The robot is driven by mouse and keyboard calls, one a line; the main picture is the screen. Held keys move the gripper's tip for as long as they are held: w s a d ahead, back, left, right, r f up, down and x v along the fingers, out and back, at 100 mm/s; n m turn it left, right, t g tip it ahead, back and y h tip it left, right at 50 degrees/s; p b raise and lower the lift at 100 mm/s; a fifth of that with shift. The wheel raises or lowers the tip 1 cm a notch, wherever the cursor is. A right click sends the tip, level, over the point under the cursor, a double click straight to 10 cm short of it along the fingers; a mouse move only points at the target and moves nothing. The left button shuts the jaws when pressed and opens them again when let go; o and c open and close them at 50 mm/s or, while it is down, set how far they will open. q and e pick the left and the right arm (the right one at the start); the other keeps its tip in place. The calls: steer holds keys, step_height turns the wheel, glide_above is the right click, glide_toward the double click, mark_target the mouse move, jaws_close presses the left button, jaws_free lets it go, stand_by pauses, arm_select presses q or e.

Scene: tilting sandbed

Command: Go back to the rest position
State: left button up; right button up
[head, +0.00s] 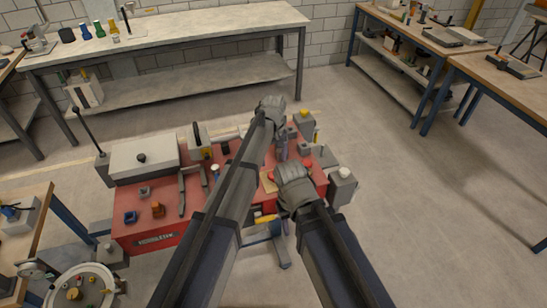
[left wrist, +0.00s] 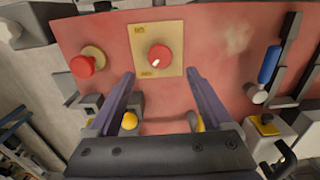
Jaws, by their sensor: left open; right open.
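The red machine bench (head: 150,222) stands in front of me in the head view, partly hidden by my arms. My left gripper (head: 281,146) is above its right part, pointing down. In the left wrist view my left gripper (left wrist: 161,88) is open, with nothing between its fingers. Beyond the fingertips is a red knob (left wrist: 158,56) on a yellow plate (left wrist: 142,35), apart from them. A red mushroom button (left wrist: 83,66) is to its left. My right gripper (head: 294,182) is lower, over the bench's front right; its fingers are mostly hidden by the wrist.
A grey lidded box (head: 143,158) and an upright lever (head: 88,130) are at the bench's left. A blue-handled part (left wrist: 270,64) shows in the left wrist view. A long workbench (head: 165,22) stands behind, another table (head: 440,40) at right. The floor (head: 420,220) at right is clear.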

stand_by(0.3)
arm_select(q)
steer(key=s+a+m, duration=0.2)
steer(key=s+a, duration=0.7)
steer(key=s, duration=0.2)
steer(key=s+a+m, duration=0.2)
steer(key=s+a, duration=0.6)
steer(key=s, duration=0.3)
steer(key=s+d+m+y, duration=0.1)
steer(key=s+d+m, duration=0.2)
steer(key=d, duration=0.8)
steer(key=shift+s+m, duration=0.3)
steer(key=shift+s, duration=0.85)
